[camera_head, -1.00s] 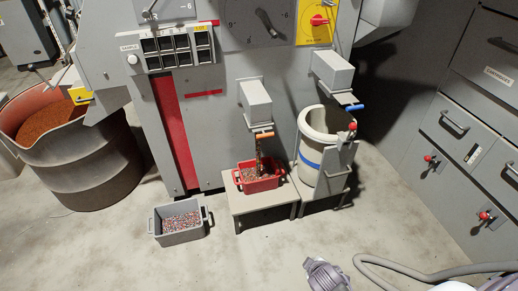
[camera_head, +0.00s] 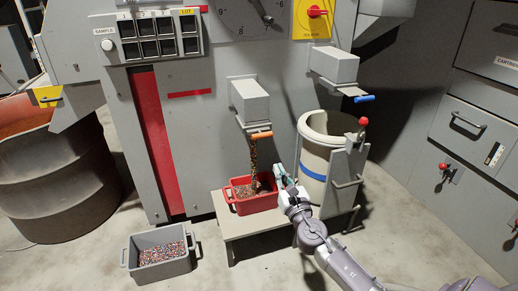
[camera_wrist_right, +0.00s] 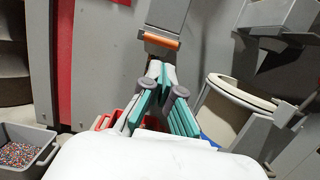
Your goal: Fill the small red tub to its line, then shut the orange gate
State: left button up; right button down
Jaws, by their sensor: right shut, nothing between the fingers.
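The small red tub (camera_head: 252,204) stands on a low stand under a grey chute, and part of it shows in the right wrist view (camera_wrist_right: 104,122). A stream of brown granules (camera_head: 253,163) falls from the chute into the tub, which holds some granules. Its fill line cannot be made out. The orange gate (camera_head: 260,135) is a handle at the chute's mouth, also in the right wrist view (camera_wrist_right: 161,41). My right gripper (camera_head: 279,170) is shut and empty, just right of the tub and below the orange gate. My left gripper is not in view.
A cream bucket with a blue band (camera_head: 313,165) stands close right of my right gripper, behind a grey plate with a red knob. A blue gate (camera_head: 365,99) is above it. A grey tub of granules (camera_head: 160,256) sits on the floor at left.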

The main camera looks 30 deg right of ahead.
aim_at(263, 137)
jog(key=b+x, duration=0.1)
jog(key=x, duration=1.1)
jog(key=shift+w+d+r+b, duration=0.15)
jog(key=shift+w+d+b, duration=0.05)
jog(key=shift+w+b, duration=0.2)
